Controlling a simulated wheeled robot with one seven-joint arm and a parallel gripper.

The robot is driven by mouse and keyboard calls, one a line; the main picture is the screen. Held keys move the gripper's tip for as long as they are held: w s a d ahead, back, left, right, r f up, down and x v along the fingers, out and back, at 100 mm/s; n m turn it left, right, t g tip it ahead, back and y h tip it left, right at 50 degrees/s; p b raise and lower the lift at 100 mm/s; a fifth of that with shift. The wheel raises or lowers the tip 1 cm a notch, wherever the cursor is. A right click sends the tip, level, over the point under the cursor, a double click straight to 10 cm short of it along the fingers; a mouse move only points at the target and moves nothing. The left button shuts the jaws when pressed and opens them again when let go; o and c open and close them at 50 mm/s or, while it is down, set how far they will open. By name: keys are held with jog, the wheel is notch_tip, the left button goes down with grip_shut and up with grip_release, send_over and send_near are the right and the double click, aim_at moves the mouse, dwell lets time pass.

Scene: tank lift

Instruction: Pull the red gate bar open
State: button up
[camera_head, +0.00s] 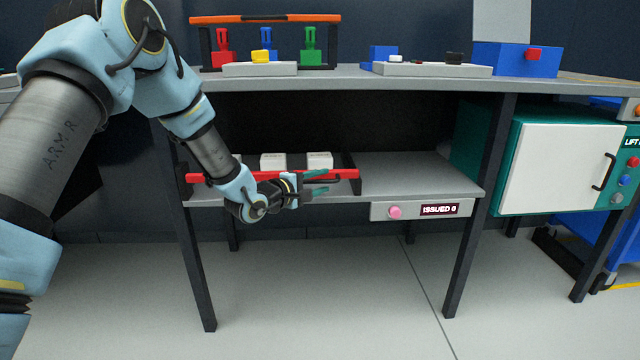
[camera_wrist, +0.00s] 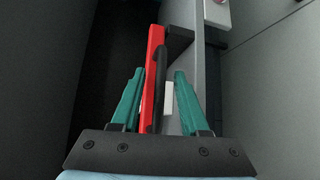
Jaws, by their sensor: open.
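The red gate bar (camera_head: 345,174) runs across the front of the lower shelf, level, with dark end posts. In the wrist view the bar (camera_wrist: 155,48) runs away from me, with a black handle (camera_wrist: 162,75) along its right side. My gripper (camera_head: 322,182) is at the right half of the bar, at about its height. Its teal fingers are open. In the wrist view the bar and handle show between the two fingertips (camera_wrist: 159,73), with gaps at both sides. I cannot tell whether either finger touches them. My forearm and gripper hide the bar's middle in the head view.
White blocks (camera_head: 319,160) sit on the lower shelf (camera_head: 410,172) behind the bar. A pink button (camera_head: 394,212) and an "ISSUED 0" sign are on its front, to the right. The upper tabletop (camera_head: 340,78) is above my wrist. Table legs (camera_head: 468,230) stand at the sides.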

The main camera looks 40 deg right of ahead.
grip_shut()
dwell(0.3)
dwell(1.1)
